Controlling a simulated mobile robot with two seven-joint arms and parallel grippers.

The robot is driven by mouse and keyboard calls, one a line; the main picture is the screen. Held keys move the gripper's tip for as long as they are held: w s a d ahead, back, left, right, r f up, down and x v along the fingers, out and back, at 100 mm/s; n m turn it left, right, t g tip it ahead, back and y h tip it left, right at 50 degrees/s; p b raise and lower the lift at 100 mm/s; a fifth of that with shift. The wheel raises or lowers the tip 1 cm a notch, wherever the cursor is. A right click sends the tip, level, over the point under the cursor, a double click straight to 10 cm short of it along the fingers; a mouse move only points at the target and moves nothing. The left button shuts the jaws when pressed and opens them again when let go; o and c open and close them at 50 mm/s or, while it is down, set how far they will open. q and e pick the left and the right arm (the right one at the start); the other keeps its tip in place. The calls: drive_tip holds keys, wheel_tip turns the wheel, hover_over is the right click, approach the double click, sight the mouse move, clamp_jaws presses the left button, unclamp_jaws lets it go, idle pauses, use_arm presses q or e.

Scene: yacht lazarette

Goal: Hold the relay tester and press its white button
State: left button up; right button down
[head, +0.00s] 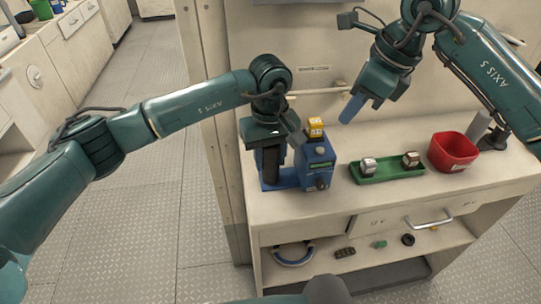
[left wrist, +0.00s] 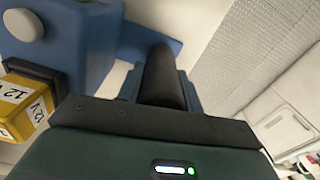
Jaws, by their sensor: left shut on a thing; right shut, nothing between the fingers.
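The blue relay tester (head: 319,163) stands on the counter, with a yellow block (head: 316,127) on its top. In the left wrist view the block (left wrist: 22,108) is marked 12 V, and a white round button (left wrist: 24,25) shows on the tester's blue body (left wrist: 88,45). I cannot clearly make out the button in the head view. My left gripper (head: 270,160) is shut on the tester's dark upright handle (left wrist: 161,80), left of the body. My right gripper (head: 350,108) is shut and empty, in the air above and right of the tester, apart from it.
A green tray (head: 388,175) right of the tester holds a silver block (head: 368,164) and a brown block (head: 411,159). A red bin (head: 453,151) stands farther right. The shelf below (head: 325,262) holds several small items. The counter's front strip is clear.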

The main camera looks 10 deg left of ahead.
sight(320, 150)
drive_tip(key=a+m+t+y, duration=0.1)
drive_tip(key=m, duration=0.3)
drive_tip(key=a+r+m+t+y, duration=0.1)
drive_tip(key=m, duration=0.3)
drive_tip(key=a+m+t+y, duration=0.1)
drive_tip(key=m+t, duration=0.1)
drive_tip(key=m, duration=0.2)
drive_tip(key=shift+w+r+m+y, duration=0.2)
drive_tip(key=shift+r+m+y, duration=0.1)
drive_tip(key=shift+r+y, duration=0.1)
drive_tip(key=shift+f, duration=4.45)
drive_tip(key=shift+f, duration=0.1)
drive_tip(key=shift+f, duration=0.3)
